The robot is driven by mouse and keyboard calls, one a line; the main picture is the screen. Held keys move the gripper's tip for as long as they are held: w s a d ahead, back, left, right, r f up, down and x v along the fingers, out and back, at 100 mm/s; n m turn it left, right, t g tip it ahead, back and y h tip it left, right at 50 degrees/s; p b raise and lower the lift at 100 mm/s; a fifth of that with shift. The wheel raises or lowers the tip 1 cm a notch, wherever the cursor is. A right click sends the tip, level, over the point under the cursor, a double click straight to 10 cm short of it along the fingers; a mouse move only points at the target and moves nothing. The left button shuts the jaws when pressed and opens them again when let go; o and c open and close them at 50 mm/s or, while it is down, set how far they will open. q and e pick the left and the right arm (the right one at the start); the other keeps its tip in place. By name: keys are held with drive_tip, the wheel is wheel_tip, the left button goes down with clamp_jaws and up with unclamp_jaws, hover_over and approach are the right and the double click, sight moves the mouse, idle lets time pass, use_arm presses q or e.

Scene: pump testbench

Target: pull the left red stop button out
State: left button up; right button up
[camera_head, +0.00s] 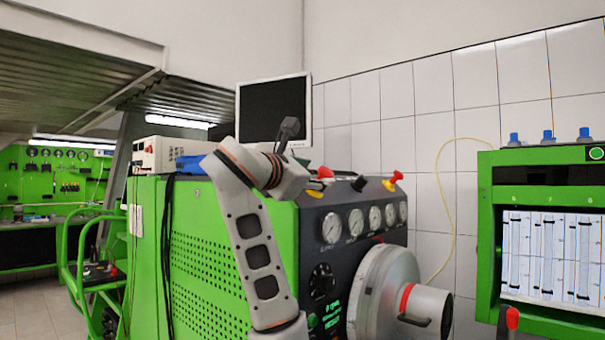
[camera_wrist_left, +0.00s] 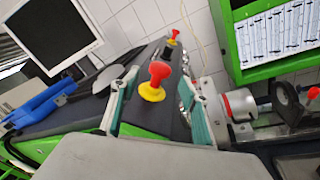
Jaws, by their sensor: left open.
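The left red stop button (camera_wrist_left: 158,72) stands on a yellow base (camera_wrist_left: 151,93) on the dark top of the green test bench. In the head view this red button (camera_head: 325,172) shows just right of my left wrist. My left gripper (camera_wrist_left: 157,79) is open, with one teal-padded finger on each side of the button in the wrist view. I cannot tell whether either finger touches it. In the head view my left arm rises in front of the bench and mostly hides the gripper. A second red button (camera_head: 396,176) on a yellow base stands farther right. My right gripper is not in view.
A dark monitor (camera_head: 272,112) stands behind the bench. A blue item (camera_wrist_left: 45,103) lies left of the gripper in the wrist view. Gauges (camera_head: 331,227) line the bench front above a large round housing (camera_head: 385,290). A green cabinet (camera_head: 487,235) stands at the right.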

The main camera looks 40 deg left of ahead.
use_arm(q)
drive_tip(key=s, duration=0.6)
drive_tip(key=shift+d, duration=0.4)
